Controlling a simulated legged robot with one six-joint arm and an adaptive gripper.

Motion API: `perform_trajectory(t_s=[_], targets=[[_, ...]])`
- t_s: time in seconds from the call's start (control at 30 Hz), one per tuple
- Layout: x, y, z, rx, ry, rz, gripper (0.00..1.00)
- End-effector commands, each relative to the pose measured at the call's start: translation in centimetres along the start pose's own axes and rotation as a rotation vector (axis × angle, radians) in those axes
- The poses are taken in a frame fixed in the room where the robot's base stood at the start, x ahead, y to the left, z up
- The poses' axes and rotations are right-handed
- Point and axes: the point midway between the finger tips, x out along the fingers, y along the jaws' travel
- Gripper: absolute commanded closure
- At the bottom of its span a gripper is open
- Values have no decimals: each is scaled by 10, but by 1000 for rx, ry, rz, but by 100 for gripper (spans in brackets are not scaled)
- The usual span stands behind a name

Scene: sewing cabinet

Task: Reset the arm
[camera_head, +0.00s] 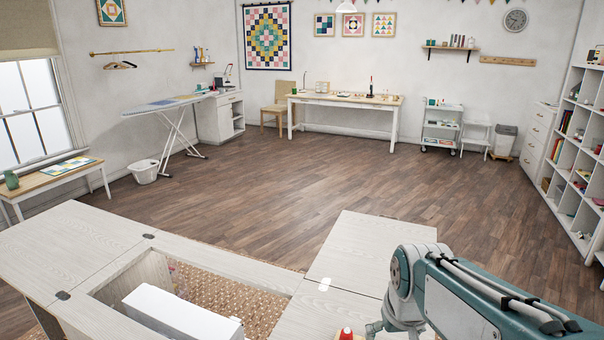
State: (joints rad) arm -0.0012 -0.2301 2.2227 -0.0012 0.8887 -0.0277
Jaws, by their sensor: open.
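My arm, teal and grey, reaches in from the lower right corner over the white wood-grain sewing cabinet (85,245). My gripper (395,328) points down at the bottom edge of the view, just above or beside the cabinet's right leaf. It is open, and its lower part is cut off by the frame. I see nothing held between its fingers. A small red-topped object (346,333) is just left of it, also cut off by the frame.
The cabinet has an open well with a white box-like part (180,315) in it and a woven rug (235,300) below. The wooden floor (280,190) beyond is clear. A work table (345,99), ironing board (162,106) and cubby shelf (575,150) stand along the walls.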

Motion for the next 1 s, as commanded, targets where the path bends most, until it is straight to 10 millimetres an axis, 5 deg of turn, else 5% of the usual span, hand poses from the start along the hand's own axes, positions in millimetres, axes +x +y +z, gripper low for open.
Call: perform_trajectory(t_s=[0.23,0.53,1.0], targets=[[-36,-1,43,12,103,2,7],[-58,-2,92,26,208,3,7],[-60,-3,104,30,231,3,7]])
